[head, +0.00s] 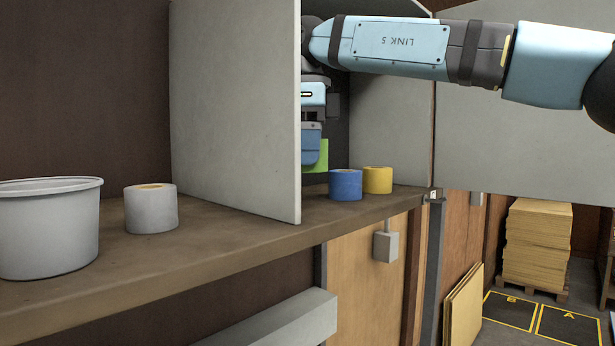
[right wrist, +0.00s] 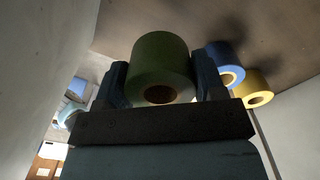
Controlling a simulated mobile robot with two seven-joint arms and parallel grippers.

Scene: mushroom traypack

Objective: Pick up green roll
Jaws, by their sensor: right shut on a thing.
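The green roll (right wrist: 158,62) sits between the two fingers of my right gripper (right wrist: 160,80), which is shut on it. In the head view, part of the green roll (head: 322,156) shows bright green beside the right gripper (head: 313,150). Its lower edge appears to be above the shelf, left of the blue roll. A pale upright panel hides the rest of the roll and part of the gripper. My left gripper is in neither view.
A blue roll (head: 345,186) and a yellow roll (head: 378,181) stand close together on the brown shelf (head: 240,240). Left of the pale panel (head: 235,110) are a white roll (head: 151,212) and a white tub (head: 48,232). Bare shelf lies between white roll and panel.

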